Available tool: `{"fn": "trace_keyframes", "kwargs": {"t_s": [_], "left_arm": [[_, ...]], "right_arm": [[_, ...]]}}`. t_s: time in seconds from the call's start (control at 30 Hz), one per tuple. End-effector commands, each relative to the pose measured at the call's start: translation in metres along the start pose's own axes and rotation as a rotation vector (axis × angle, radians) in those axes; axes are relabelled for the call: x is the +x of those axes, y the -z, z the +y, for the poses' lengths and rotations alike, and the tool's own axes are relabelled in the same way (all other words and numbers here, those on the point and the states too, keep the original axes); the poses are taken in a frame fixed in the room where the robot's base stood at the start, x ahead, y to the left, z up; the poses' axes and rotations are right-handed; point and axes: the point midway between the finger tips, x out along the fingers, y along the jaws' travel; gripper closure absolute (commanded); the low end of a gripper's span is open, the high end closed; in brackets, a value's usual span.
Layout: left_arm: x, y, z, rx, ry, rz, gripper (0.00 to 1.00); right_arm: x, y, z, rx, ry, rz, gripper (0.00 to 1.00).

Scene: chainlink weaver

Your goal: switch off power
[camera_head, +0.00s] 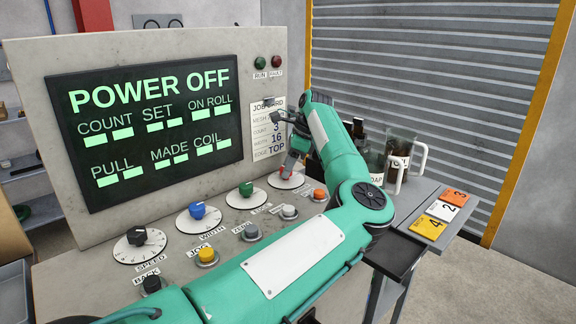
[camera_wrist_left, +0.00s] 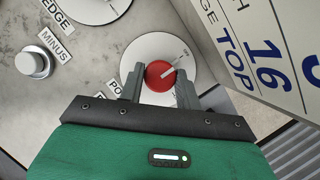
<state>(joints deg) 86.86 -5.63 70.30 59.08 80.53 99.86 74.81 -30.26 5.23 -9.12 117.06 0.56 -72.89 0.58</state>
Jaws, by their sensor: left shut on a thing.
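The red power knob (camera_wrist_left: 159,74) sits on a white round dial (camera_wrist_left: 150,45) in the left wrist view. Its white pointer line aims at the upper right, toward a small label too small to read surely. My left gripper (camera_wrist_left: 160,84) is shut on the knob, one finger on each side. In the head view the gripper (camera_head: 291,161) is at the right end of the console's row of knobs, over the red knob (camera_head: 286,174). The console's dark screen (camera_head: 145,125) reads POWER OFF in green. My right gripper is not in view.
Black, blue and green knobs (camera_head: 246,189) stand left of the red one, with push buttons (camera_head: 207,256) in front. A job card (camera_head: 267,130) hangs close to the gripper. Jugs (camera_head: 400,155) and numbered tiles (camera_head: 441,210) are on the right-hand side table.

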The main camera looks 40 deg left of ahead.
Motion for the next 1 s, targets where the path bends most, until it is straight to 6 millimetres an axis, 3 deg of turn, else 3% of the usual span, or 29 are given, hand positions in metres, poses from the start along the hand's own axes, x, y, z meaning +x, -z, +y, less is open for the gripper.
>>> {"fn": "trace_keyframes", "kwargs": {"t_s": [0.33,0.37,0.47,0.77,0.87,1.0], "left_arm": [[-0.001,0.0,0.0,-0.003,0.002,0.0,0.89],[-0.001,0.0,0.0,-0.003,0.002,0.0,0.62],[-0.001,0.0,0.0,-0.002,0.001,0.0,0.45],[-0.002,0.0,0.0,-0.002,0.001,0.0,0.45],[-0.009,0.0,-0.001,-0.001,0.002,0.0,0.45],[-0.034,-0.001,-0.001,-0.002,0.003,0.0,0.45]], "right_arm": [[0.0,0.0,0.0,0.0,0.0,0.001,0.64],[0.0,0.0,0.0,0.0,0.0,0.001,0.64],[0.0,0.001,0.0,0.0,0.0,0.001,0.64],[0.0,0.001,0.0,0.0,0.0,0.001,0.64],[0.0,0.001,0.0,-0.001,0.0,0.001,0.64],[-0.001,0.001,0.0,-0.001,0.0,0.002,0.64]]}}
